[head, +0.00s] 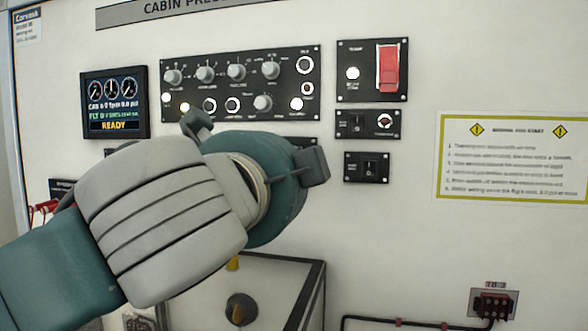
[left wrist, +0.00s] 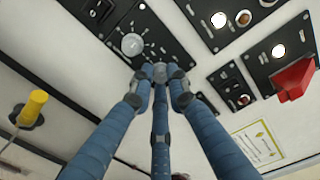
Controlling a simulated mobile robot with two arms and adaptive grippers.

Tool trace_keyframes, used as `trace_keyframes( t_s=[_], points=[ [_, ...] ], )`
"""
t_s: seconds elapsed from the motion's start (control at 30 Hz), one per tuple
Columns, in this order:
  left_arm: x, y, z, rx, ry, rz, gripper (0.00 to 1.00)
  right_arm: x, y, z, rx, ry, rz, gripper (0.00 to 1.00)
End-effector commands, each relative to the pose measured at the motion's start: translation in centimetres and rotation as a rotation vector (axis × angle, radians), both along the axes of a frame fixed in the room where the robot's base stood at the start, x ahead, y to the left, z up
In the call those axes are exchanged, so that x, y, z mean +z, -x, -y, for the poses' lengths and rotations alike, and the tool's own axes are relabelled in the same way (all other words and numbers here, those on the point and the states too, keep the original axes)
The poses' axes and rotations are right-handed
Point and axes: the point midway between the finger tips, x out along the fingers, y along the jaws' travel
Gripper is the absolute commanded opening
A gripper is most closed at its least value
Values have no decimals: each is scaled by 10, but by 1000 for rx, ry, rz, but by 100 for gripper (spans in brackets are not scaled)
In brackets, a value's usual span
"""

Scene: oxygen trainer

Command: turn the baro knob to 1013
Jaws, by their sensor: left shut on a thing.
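My left gripper (head: 258,160) covers the wall just below the knob panel (head: 215,62) in the head view, and its body hides what it holds there. In the left wrist view the blue fingers of my left gripper (left wrist: 160,80) converge on a small grey knob (left wrist: 160,70) at the end of a black panel (left wrist: 185,57). They are shut on it. Its pointer and label cannot be read, so I cannot tell its setting. Another round grey knob (left wrist: 132,44) sits beside it, clear of the fingers. My right gripper is in neither view.
A small screen (head: 115,103) reading READY is left of the knob panel. A red guarded switch (head: 389,68) and two small switch panels (head: 366,167) are to the right. A notice (head: 512,158) hangs farther right. A yellow handle (left wrist: 33,108) shows in the wrist view.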

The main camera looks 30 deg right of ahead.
Motion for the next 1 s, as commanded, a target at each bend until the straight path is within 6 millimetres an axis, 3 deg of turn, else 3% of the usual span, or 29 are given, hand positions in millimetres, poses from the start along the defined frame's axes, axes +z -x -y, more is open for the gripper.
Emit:
trace_keyframes(
  t_s=[0.07, 0.1, 0.2, 0.57, 1.0],
  points=[
    [3, -2, -2, 6, 6, 4, 0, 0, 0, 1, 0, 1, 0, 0],
    [3, -2, -2, 6, 5, 5, 17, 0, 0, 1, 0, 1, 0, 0],
    [3, -2, -2, 5, 5, 4, 34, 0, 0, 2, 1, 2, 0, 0],
    [1, 3, -4, 0, 2, 3, 34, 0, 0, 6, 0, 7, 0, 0],
    [5, 56, -69, 2, 4, 6, 34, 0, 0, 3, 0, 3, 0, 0]
  ],
)
